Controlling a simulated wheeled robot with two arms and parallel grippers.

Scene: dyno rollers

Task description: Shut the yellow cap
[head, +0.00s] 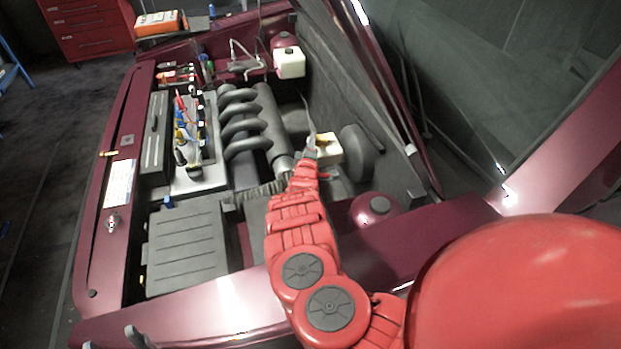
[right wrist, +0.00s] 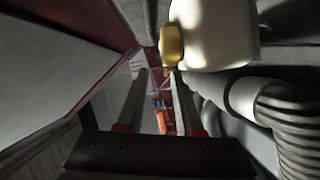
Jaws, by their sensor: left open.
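The yellow cap (head: 326,137) sits on a white reservoir (head: 330,153) in the engine bay, partly hidden behind my right gripper (head: 309,140). In the right wrist view, the yellow cap (right wrist: 171,45) stands beside the white reservoir (right wrist: 213,35), just beyond the fingertips of my right gripper (right wrist: 158,73). Its two fingers are apart with nothing between them. The cap lies nearer the right finger, and I cannot tell whether they touch. How far the cap is open is unclear. My left gripper (head: 112,340) is open at the bottom left, only its grey fingertips showing.
Black intake pipes (head: 250,125) run left of the reservoir. A ribbed hose (right wrist: 298,130) lies close to the right gripper. A second white reservoir (head: 289,62) stands farther back. The raised hood (head: 375,60) bounds the right side. A black box (head: 187,248) sits front left.

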